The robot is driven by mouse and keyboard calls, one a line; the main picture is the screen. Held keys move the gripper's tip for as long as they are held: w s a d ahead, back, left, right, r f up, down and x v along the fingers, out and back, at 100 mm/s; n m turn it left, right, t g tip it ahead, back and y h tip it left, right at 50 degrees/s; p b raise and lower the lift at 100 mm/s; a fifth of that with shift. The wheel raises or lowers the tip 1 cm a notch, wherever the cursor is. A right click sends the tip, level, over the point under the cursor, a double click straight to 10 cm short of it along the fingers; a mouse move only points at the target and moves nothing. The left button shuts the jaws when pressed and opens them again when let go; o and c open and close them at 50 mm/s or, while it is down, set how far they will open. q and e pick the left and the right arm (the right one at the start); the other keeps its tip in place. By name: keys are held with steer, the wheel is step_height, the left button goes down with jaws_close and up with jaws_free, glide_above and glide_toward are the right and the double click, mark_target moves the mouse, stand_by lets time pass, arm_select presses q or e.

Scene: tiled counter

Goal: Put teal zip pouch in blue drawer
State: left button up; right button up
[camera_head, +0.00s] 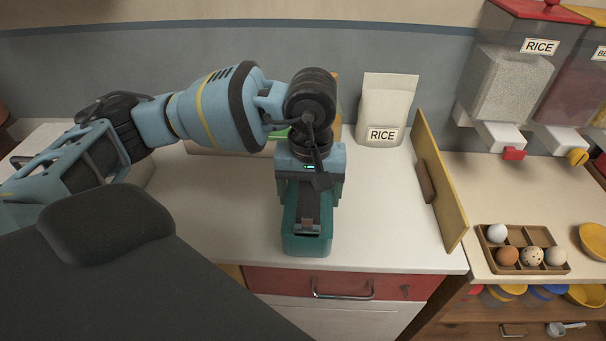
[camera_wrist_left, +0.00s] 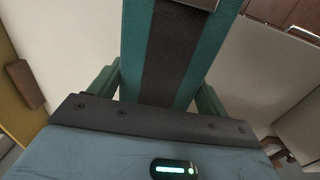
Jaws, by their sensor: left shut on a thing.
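The teal zip pouch (camera_head: 305,243) is in my left gripper (camera_head: 309,203), above the front part of the white counter in the head view. The gripper points down and is shut on the pouch. In the left wrist view the pouch (camera_wrist_left: 208,45) shows as a teal body with a dark strip along its middle, between the fingers of the left gripper (camera_wrist_left: 155,95). I cannot tell whether the pouch touches the counter. No blue drawer shows; a red drawer front (camera_head: 275,281) with a metal handle is below the counter edge. My right gripper is not in view.
A yellow upright panel (camera_head: 440,185) stands right of the pouch. A white rice bag (camera_head: 386,108) is at the back. An egg tray (camera_head: 486,243), a yellow bowl (camera_head: 594,241) and rice dispenser (camera_head: 508,88) are farther right. The counter around the pouch is clear.

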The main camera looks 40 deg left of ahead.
mark_target(321, 226)
arm_select(q)
steer(key=s+d, duration=0.1)
steer(key=d, duration=0.1)
steer(key=s+d, duration=0.4)
steer(key=shift+d+r+b, duration=0.1)
steer(key=shift+r+b, duration=0.2)
steer(key=shift+r, duration=0.1)
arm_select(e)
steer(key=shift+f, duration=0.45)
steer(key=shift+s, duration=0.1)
arm_select(q)
steer(key=shift+a+r+m+p, duration=0.1)
steer(key=shift+a+m+p, duration=0.2)
steer(key=shift+p, duration=0.1)
steer(key=a+m+p, duration=0.1)
steer(key=m+p, duration=0.1)
steer(key=m, duration=0.1)
steer(key=a+m+p, duration=0.1)
steer(key=shift+s+a, duration=0.25)
steer(key=shift+a, duration=0.1)
steer(key=shift+a+f+m+p, duration=0.25)
steer(key=shift+m+p, duration=0.05)
steer(key=shift+m, duration=0.4)
steer(key=shift+a+f, duration=0.1)
steer(key=shift+f, duration=0.05)
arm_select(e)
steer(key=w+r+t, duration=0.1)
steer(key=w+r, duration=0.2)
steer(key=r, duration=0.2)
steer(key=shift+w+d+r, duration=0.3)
